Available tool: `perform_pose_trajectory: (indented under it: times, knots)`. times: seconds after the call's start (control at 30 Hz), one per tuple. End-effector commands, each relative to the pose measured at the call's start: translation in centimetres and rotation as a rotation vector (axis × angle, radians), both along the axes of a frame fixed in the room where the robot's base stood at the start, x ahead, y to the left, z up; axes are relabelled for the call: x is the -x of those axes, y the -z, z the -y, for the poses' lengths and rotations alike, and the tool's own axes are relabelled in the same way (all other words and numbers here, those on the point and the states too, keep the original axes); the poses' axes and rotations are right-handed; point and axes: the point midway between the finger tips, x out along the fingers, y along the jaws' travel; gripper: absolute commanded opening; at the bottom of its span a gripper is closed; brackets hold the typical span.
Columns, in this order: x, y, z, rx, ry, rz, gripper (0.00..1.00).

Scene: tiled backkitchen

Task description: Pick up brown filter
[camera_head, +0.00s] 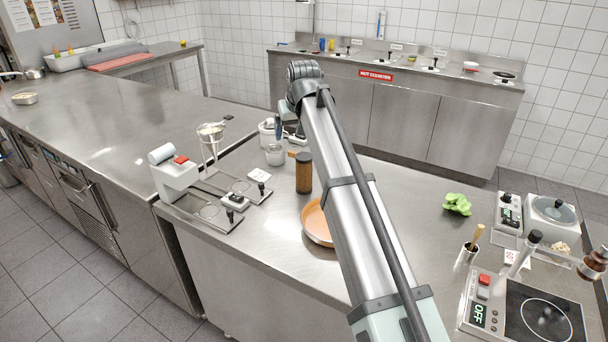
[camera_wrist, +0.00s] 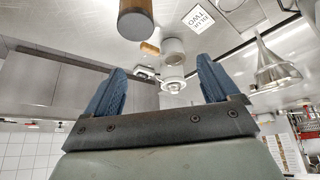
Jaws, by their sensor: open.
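A brown upright cylinder with a dark top (camera_head: 304,174) stands on the steel counter; it may be the brown filter, but I cannot tell for sure. It shows at the top of the wrist view (camera_wrist: 136,22), which looks upside down. A small tan piece (camera_head: 292,153) sits just behind it, and shows in the wrist view too (camera_wrist: 150,47). My gripper (camera_head: 287,132) is beyond the cylinder, by the white pots. Its two blue fingers (camera_wrist: 160,85) are spread apart with nothing held between them.
A white pot (camera_head: 267,132) and a smaller pale pot (camera_head: 275,156) stand near my gripper. A metal cone on a stand (camera_head: 211,135) and a white scale-like device (camera_head: 175,177) are left. A brown pan (camera_head: 316,223) lies in front, partly behind my arm. Green cloth (camera_head: 457,204) lies right.

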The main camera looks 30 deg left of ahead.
Motion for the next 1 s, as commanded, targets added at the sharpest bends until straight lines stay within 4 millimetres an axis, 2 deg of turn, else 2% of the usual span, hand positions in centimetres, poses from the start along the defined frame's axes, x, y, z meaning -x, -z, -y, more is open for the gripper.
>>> perform_pose_trajectory:
  times: [0.03,0.1,0.23,0.37,0.7,1.0]
  knots:
    - [-0.3,0.0,1.5,0.018,0.002,-0.025,0.88]
    - [-0.4,0.0,2.9,0.039,-0.002,-0.052,0.88]
    - [-0.5,0.3,4.0,0.058,-0.006,-0.078,0.88]
    - [-0.9,1.5,3.8,0.062,-0.007,-0.084,0.88]
    - [-2.3,6.6,2.2,0.062,-0.007,-0.082,0.88]
    - [-2.7,8.1,1.7,0.059,-0.007,-0.080,0.88]
